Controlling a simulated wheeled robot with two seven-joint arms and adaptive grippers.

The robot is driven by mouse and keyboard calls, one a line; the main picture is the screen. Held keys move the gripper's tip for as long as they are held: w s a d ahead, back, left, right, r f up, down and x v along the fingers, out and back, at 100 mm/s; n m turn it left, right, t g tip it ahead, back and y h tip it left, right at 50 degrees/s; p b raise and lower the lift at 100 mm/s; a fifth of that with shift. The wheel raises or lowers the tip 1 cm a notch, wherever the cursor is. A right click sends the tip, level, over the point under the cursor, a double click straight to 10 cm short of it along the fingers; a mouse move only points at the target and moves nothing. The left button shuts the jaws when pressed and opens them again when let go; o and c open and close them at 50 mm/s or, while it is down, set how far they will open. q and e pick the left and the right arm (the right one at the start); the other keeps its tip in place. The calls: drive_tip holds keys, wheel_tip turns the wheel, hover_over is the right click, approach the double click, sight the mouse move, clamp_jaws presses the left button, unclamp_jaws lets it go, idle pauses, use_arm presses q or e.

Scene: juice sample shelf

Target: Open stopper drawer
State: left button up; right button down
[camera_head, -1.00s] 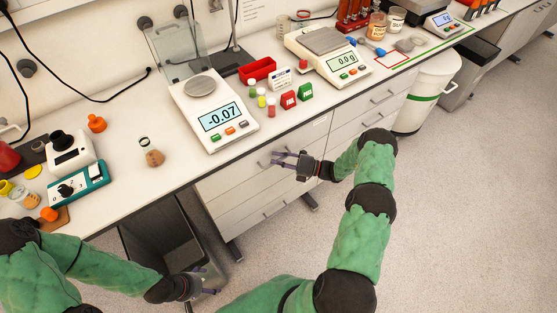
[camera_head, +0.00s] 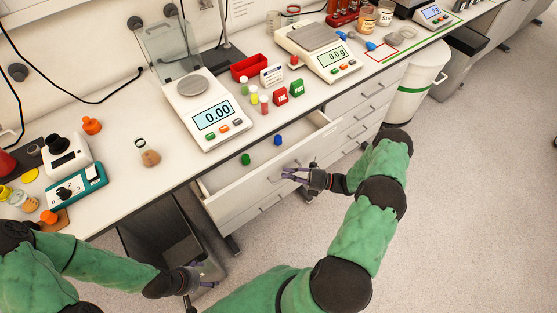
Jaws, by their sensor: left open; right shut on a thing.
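The stopper drawer (camera_head: 231,199) is the top drawer under the bench, below the left balance, and stands pulled out. A green stopper (camera_head: 245,159) and a blue stopper (camera_head: 278,140) lie inside it. My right gripper (camera_head: 290,173) is shut at the drawer's front, on its handle, which the fingers mostly hide. My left gripper (camera_head: 208,279) is open and empty, low at the left, in front of the dark space under the bench.
A balance (camera_head: 211,112) reading 0.00 stands above the drawer. Small vials, a red box (camera_head: 259,68) and red and green blocks stand near it. Closed drawers (camera_head: 362,110) and a white bin (camera_head: 417,87) are at right.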

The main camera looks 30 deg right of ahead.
drive_tip(key=s+d+p, duration=0.1)
drive_tip(key=s, duration=1.7)
drive_tip(key=shift+d, duration=0.3)
drive_tip(key=c, duration=1.5)
unclamp_jaws()
drive_tip(key=v, duration=1.2)
